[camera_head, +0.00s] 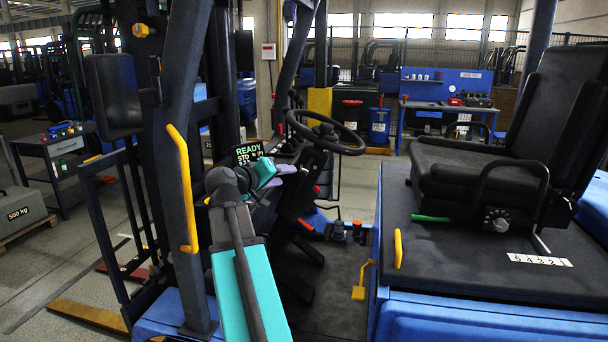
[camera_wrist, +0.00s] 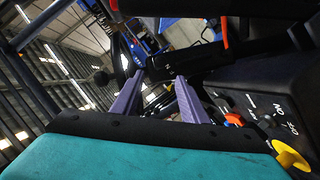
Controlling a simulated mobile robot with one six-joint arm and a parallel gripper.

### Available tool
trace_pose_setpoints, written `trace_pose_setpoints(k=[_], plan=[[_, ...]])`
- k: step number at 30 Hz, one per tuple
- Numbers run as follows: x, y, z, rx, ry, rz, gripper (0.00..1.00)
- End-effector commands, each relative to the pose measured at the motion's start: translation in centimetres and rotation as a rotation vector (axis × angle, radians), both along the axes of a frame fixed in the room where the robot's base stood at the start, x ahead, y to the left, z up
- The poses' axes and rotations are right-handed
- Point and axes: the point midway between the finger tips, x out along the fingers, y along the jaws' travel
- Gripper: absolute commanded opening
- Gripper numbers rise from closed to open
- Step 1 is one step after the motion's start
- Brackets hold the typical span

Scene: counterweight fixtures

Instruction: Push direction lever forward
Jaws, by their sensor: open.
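My gripper (camera_head: 288,168) has purple fingers on a teal wrist and reaches to the dash beside the steering column in the head view. In the wrist view the gripper (camera_wrist: 160,84) has its two fingers apart, with nothing held between them. I cannot pick out the direction lever for certain. An orange-tipped part (camera_wrist: 224,30) on a dark bar is at upper right. The steering wheel (camera_head: 325,132) is just beyond the gripper; the arm hides part of the dash.
A lit display (camera_head: 248,152) reads READY behind my wrist. A yellow grab handle (camera_head: 183,185) is on the post at left. The black seat (camera_head: 480,165) is at right. The floor of the cab (camera_head: 335,295) is open. A yellow knob (camera_wrist: 290,158) is at lower right.

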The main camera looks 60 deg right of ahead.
Motion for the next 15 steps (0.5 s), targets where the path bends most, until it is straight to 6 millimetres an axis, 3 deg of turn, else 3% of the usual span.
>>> trace_pose_setpoints(k=[15], plan=[[0.1, -6.7, -1.6, 0.001, 0.001, -0.002, 0.40]])
